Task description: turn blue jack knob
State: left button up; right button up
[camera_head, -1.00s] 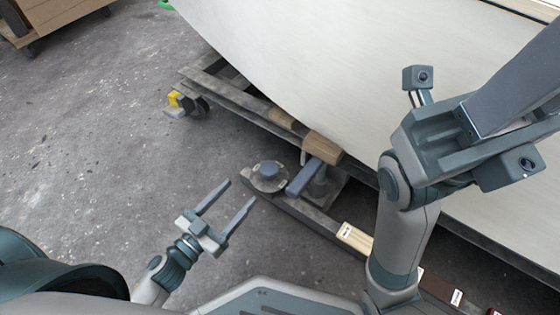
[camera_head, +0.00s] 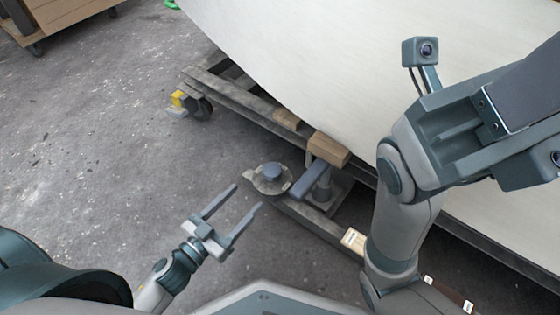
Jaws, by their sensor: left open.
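The large pale hull (camera_head: 330,70) rests above a dark wheeled frame (camera_head: 235,95) with a wooden block (camera_head: 329,149). A yellow-marked caster (camera_head: 190,103) is at the frame's far left. Small wood pieces (camera_head: 353,239) lie on the lower beam.

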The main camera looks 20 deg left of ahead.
aim_at(278, 164)
pick_arm(q)
jog(key=x, duration=1.6)
jog(key=shift+w+d+b, duration=0.1)
jog(key=shift+w+b, duration=0.2)
jog(key=shift+w, duration=0.05)
jog(key=c, duration=1.1)
